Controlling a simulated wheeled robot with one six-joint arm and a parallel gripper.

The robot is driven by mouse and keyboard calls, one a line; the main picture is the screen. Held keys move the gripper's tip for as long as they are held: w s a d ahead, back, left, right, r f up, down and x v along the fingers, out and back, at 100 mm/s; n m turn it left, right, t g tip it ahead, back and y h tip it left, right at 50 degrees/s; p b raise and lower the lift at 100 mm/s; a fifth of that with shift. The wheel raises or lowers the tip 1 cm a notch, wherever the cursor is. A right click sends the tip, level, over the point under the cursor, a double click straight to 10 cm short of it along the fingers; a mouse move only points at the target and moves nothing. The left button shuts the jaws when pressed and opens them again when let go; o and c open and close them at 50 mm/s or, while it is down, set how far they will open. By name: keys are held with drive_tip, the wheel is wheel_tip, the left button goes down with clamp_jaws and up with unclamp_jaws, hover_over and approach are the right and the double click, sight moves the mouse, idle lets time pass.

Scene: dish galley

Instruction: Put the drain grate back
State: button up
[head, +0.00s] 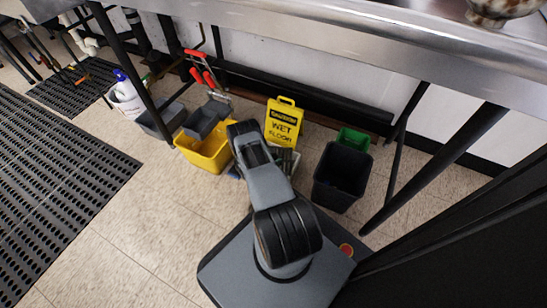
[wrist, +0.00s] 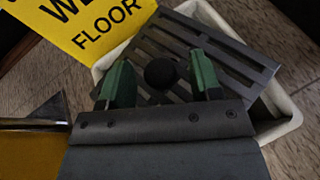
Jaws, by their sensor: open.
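The drain grate (wrist: 222,58) is a dark slotted plate with a round black knob (wrist: 160,73). In the wrist view it lies askew over a white square-rimmed basin (wrist: 286,122), its right corner reaching over the rim. I cannot tell whether it is tilted. My gripper (wrist: 160,62) is open, with one green finger on each side of the knob; contact is unclear. The near part of the grate is hidden behind my gripper. In the head view, a bit of the grate (head: 290,158) shows beside my arm, which hides my gripper there.
A yellow wet-floor sign (head: 284,122) stands just behind the basin. A yellow mop bucket (head: 207,152) is at its left, a dark bin (head: 341,178) and green bin (head: 353,139) at its right. A steel counter (head: 330,40) hangs over.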

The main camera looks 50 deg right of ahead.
drive_tip(key=shift+r, duration=0.15)
drive_tip(key=shift+r, duration=0.3)
drive_tip(key=s+p+v, duration=0.1)
drive_tip(key=p+v, duration=0.3)
drive_tip(key=v, duration=0.8)
drive_tip(key=w+a+r+m+g+y, duration=0.1)
drive_tip(key=a+r+m, duration=0.15)
drive_tip(key=r, duration=0.55)
drive_tip(key=w+a+r+m+g+y, duration=0.1)
drive_tip(key=r+m+y, duration=0.15)
drive_tip(key=r, duration=0.65)
drive_tip(key=w+a+r+m+y, duration=0.1)
drive_tip(key=w+a+r+m, duration=0.15)
drive_tip(key=r, duration=0.55)
drive_tip(key=s+a+r+m+t+y, duration=0.2)
drive_tip(key=s+a+r+m+y, duration=0.2)
drive_tip(key=s+a+r, duration=0.3)
drive_tip(key=s+a+r+m+t+y, duration=0.3)
drive_tip(key=s+a+r+m+y, duration=0.1)
drive_tip(key=s+a+r, duration=0.4)
drive_tip(key=shift+a+r+y, duration=0.55)
drive_tip(key=shift+a+r, duration=0.6)
drive_tip(key=shift+r, duration=1.2)
drive_tip(key=shift+r+p, duration=0.1)
drive_tip(key=shift+p, duration=0.2)
